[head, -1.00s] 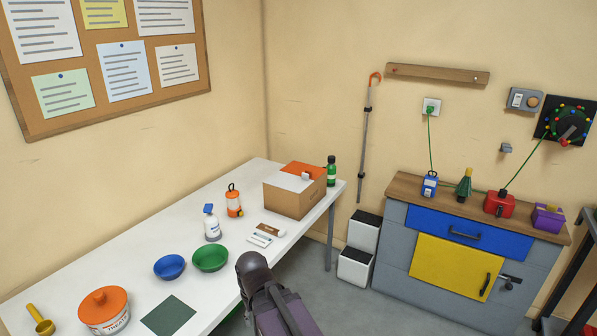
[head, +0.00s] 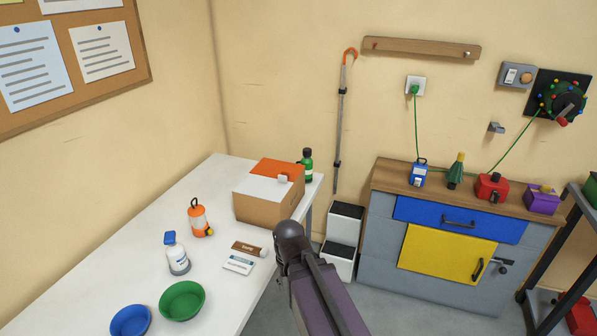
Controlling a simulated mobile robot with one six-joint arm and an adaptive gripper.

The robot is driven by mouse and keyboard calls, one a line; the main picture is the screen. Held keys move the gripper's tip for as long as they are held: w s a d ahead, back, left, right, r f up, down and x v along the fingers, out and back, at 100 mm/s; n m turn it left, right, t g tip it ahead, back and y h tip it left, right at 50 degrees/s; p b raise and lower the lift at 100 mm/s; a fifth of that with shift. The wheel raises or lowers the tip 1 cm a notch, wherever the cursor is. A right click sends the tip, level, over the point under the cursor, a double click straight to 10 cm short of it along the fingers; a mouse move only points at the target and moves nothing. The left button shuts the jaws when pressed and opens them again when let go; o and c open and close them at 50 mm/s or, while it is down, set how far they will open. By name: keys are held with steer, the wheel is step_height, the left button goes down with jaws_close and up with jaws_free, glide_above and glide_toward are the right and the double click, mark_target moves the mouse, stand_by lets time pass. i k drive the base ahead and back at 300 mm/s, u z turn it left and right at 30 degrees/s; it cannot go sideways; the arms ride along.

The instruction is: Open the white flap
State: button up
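A cardboard box (head: 268,208) stands at the far right end of the white table. Its top has a white flap (head: 258,186) on the near side and an orange flap (head: 278,166) on the far side. Both flaps appear to lie flat and closed. A small white block-like piece (head: 284,179) shows on top near the right edge, by the line between the flaps. Part of my own dark arm rises from the bottom, in front of and below the box, apart from it in the picture. I do not see my gripper's fingers.
A green bottle (head: 307,165) stands behind the box. An orange lantern (head: 200,219), a white bottle (head: 177,256), a brown packet (head: 247,248) and two bowls are on the table (head: 110,270). A white step unit (head: 343,243) and grey cabinet (head: 380,255) stand right of the table.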

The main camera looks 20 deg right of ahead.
mark_target(264, 188)
steer(key=z, duration=0.65)
steer(key=i, duration=0.85)
steer(key=z, duration=0.5)
